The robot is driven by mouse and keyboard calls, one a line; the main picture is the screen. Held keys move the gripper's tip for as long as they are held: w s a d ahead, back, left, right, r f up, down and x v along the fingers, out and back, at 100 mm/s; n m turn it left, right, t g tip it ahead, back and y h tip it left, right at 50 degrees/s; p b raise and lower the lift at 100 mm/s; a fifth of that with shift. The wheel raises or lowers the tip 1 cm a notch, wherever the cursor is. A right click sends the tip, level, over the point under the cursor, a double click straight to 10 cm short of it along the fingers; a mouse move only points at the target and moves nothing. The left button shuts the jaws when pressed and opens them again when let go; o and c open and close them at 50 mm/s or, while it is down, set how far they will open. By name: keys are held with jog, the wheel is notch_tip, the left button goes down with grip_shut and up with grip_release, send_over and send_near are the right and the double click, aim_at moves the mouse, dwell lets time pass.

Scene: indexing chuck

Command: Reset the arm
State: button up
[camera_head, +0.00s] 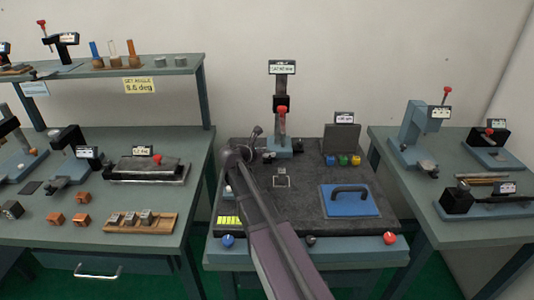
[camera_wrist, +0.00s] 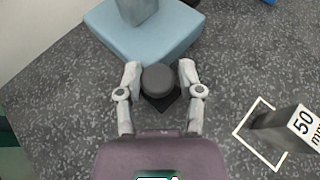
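In the wrist view my gripper (camera_wrist: 160,72) has its two grey fingers spread, one on each side of a dark round knob or cylinder (camera_wrist: 159,80). Narrow gaps show between the fingers and the cylinder. A dark square piece shows under the cylinder, beside a pale blue base (camera_wrist: 150,35). In the head view my arm reaches up from the bottom over the dark central bench top (camera_head: 310,215). Its end is close to the base of a stand (camera_head: 280,147) with a red knob and a display. The fingertips are not clear there.
A block marked 50 mm (camera_wrist: 290,128) stands by a white outlined square, right of my gripper. A blue plate with a black handle (camera_head: 350,200) lies at the right. Red (camera_head: 390,238) and blue (camera_head: 228,240) knobs are at the front. Side benches hold several fixtures.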

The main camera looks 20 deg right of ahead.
jog(key=o, duration=0.3)
jog(key=shift+s+d, duration=0.3)
jog(key=shift+s, duration=0.05)
jog(key=shift+a, duration=0.15)
jog(key=shift+w, duration=0.15)
jog(key=shift+a+r, duration=0.1)
